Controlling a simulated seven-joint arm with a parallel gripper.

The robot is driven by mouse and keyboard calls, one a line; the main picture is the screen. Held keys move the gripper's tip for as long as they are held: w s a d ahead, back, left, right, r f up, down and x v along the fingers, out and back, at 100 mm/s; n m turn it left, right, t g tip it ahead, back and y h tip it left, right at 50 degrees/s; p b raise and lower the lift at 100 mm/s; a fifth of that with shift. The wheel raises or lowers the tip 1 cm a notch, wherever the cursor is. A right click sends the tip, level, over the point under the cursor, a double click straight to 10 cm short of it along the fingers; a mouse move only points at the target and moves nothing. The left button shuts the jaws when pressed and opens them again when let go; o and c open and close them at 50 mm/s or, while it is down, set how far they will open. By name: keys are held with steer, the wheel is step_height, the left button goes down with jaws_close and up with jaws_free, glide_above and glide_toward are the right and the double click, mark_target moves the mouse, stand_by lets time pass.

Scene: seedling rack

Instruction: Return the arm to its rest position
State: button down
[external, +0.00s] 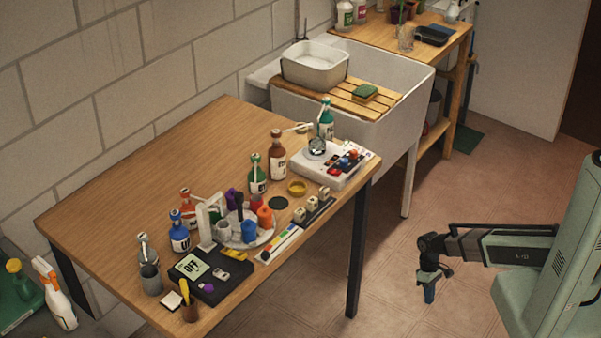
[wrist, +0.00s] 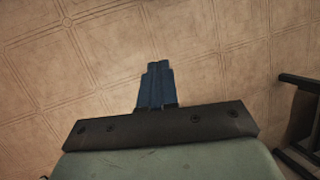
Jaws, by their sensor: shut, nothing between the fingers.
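My gripper (external: 429,294) hangs at the end of my arm at the right of the external view, pointing down over the tiled floor. It is well clear of the wooden table (external: 120,215), to the right of it. In the wrist view my gripper (wrist: 157,68) shows as two blue fingers pressed together, with only floor tiles beyond them. It is shut and holds nothing.
The table bears several bottles, a round tray with coloured pieces, a black box (external: 203,289) and a white panel (external: 328,172). A sink (external: 412,98) stands behind it. A spray bottle (external: 58,303) is at the lower left. The floor (external: 396,262) around my gripper is free.

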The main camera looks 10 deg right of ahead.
steer(key=s+d+f+m, duration=0.1)
steer(key=s+d+m, duration=0.1)
steer(key=s+d, duration=0.3)
steer(key=s+d+f+m+g, duration=0.1)
steer(key=s+d+m, duration=0.2)
steer(key=d, duration=0.9)
steer(key=s+d+f+m+g, duration=0.1)
steer(key=s+d+m, duration=0.2)
steer(key=s+d, duration=0.5)
steer(key=shift+d+f, duration=0.35)
steer(key=shift+d, duration=0.25)
